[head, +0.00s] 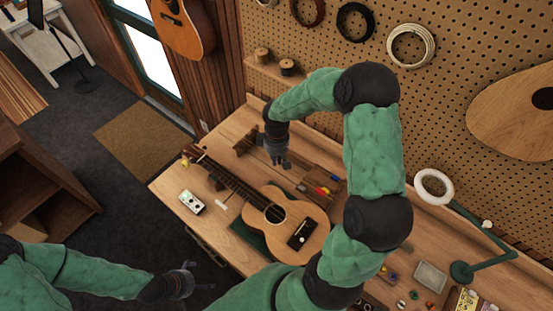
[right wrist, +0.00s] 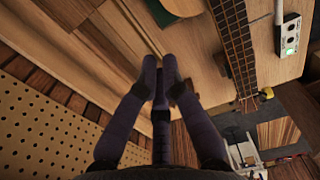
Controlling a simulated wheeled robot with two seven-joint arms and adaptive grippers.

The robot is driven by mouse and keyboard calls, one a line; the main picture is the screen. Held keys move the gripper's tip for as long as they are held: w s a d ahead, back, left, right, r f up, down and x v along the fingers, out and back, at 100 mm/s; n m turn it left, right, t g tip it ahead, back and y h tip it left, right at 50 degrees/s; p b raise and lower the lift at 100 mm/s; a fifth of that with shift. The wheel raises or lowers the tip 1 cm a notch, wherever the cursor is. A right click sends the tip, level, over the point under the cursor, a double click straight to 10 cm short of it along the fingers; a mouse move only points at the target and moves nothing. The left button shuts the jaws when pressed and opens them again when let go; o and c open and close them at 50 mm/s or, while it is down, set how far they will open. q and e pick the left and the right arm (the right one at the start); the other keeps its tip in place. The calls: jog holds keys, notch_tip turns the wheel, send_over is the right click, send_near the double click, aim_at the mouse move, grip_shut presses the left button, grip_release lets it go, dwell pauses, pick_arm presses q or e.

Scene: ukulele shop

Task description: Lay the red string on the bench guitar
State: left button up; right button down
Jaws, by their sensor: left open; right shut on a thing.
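The bench guitar (head: 310,217) lies face up on the bench, its neck pointing to the upper left. Its neck (right wrist: 234,45) shows at the upper right of the right wrist view. My right gripper (head: 280,161) points down over the back of the bench, behind the neck. In the right wrist view its fingers (right wrist: 162,75) are closed together; what they hold is too small and dark to make out. A small red item (head: 321,190) lies in a wooden tray behind the guitar; I cannot tell whether it is the red string. My left gripper (head: 187,279) is open and empty, low in front of the bench.
A small white box (head: 192,202) sits left of the guitar; it also shows in the right wrist view (right wrist: 290,33). A ring lamp (head: 434,187) stands at the right. Small parts and a grey dish (head: 430,277) lie at the bench's right. A pegboard (head: 450,100) rises behind.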

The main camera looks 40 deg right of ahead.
pick_arm(q)
jog(key=shift+r+p, duration=0.8)
jog(key=shift+r, duration=0.1)
pick_arm(e)
notch_tip(320, 180, up, 3)
jog(key=shift+f, duration=0.1)
